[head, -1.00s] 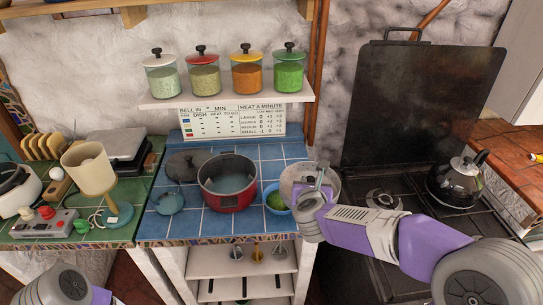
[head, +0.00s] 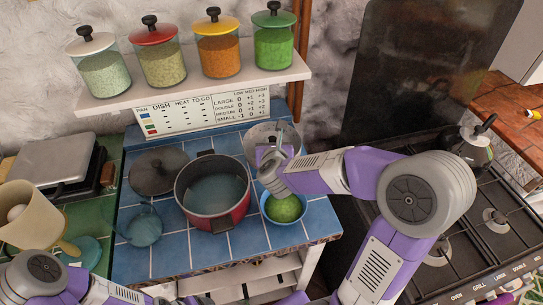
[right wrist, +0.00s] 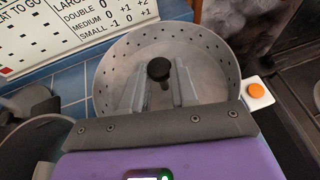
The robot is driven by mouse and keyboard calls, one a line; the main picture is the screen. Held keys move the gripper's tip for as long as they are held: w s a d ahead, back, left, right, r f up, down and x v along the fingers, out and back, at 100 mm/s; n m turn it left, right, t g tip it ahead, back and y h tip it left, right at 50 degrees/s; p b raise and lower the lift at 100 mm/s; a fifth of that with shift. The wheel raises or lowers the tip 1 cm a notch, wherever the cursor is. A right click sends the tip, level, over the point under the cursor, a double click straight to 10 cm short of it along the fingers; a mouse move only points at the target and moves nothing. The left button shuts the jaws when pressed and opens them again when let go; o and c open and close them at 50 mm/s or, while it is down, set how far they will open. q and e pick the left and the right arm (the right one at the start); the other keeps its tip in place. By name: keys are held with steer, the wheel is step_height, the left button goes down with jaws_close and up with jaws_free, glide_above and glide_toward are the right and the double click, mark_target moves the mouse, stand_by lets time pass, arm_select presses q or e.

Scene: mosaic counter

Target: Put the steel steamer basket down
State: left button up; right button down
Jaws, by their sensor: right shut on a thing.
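The steel steamer basket (head: 262,131) is a round, shallow pan with a perforated wall and a black centre knob. My right gripper (head: 272,154) is shut on its centre post; the right wrist view shows the fingers (right wrist: 160,88) either side, below the knob, inside the basket (right wrist: 120,65). The basket is at the back right of the blue tiled counter (head: 175,255), behind the green-filled bowl (head: 285,208). I cannot tell whether its underside touches the tiles. My left arm is at the bottom left; its gripper's fingers are not clear.
A red pot (head: 232,216) stands just left of the basket, with a dark lid (head: 157,172) and small blue pan (head: 143,228) further left. The jar shelf (head: 120,95) is above and behind. The stove (head: 470,235) is to the right.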

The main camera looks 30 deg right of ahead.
step_height(320, 180, down, 4)
steer(key=shift+w+f+b, duration=0.1)
steer(key=shift+f+b, duration=0.05)
steer(key=shift+b, duration=0.55)
steer(key=c, duration=0.9)
jaws_free()
steer(key=shift+o, duration=0.2)
